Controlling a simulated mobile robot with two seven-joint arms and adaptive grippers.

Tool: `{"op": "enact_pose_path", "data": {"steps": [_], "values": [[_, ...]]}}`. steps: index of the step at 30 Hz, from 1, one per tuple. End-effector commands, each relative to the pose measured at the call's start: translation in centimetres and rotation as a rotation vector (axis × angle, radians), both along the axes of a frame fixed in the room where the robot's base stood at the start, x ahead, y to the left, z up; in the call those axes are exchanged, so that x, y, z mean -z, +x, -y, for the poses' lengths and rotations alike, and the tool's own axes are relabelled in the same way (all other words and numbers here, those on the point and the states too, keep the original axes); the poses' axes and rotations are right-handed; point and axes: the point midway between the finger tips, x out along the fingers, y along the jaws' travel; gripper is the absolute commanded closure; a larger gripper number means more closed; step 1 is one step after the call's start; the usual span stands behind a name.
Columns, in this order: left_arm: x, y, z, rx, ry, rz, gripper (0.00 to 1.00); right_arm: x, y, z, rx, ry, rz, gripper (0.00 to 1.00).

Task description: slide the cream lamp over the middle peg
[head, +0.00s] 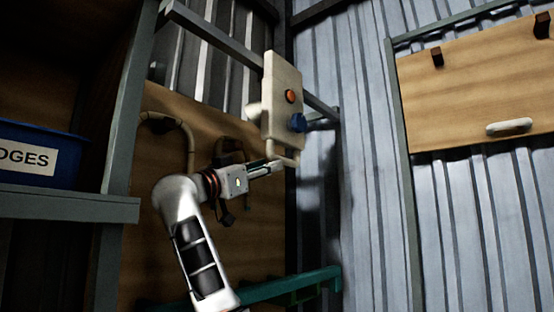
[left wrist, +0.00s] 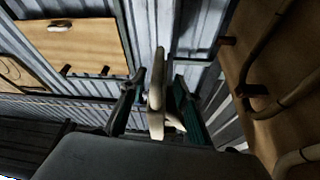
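A cream box-like piece (head: 282,100) with an orange button, a blue knob and a cream loop below stands high beside a grey rail; I take it for the cream lamp. My left gripper (head: 277,164) is at its lower loop. In the left wrist view a cream piece (left wrist: 156,90) stands edge-on between the fingers of my left gripper (left wrist: 158,95). The fingers stand apart, with a gap on the left side; whether they hold the loop is unclear. I cannot tell which peg is the middle one. My right gripper is out of view.
A wooden board (head: 475,85) on the right wall bears dark pegs (head: 437,57) and a pale handle-like piece (head: 510,127). A wooden board (head: 180,240) behind my arm carries bent rods. A blue bin (head: 40,150) sits on the left shelf. A green rail (head: 300,287) runs below.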

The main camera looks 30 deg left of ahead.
Motion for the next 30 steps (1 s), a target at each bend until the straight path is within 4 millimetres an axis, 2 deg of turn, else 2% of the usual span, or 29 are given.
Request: {"op": "enact_pose_path", "data": {"steps": [15,26,27,30], "values": [[-2.7,6.2,1.1,0.003,-0.002,-0.002,0.68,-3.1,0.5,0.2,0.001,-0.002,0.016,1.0],[-2.8,6.9,1.1,0.0,-0.001,-0.001,0.68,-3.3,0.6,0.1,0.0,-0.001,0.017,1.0],[-2.8,6.9,1.1,0.0,-0.001,-0.001,0.71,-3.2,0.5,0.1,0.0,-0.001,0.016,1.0],[-2.8,6.9,1.1,0.0,-0.001,-0.001,0.97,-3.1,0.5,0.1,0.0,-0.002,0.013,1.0]]}}
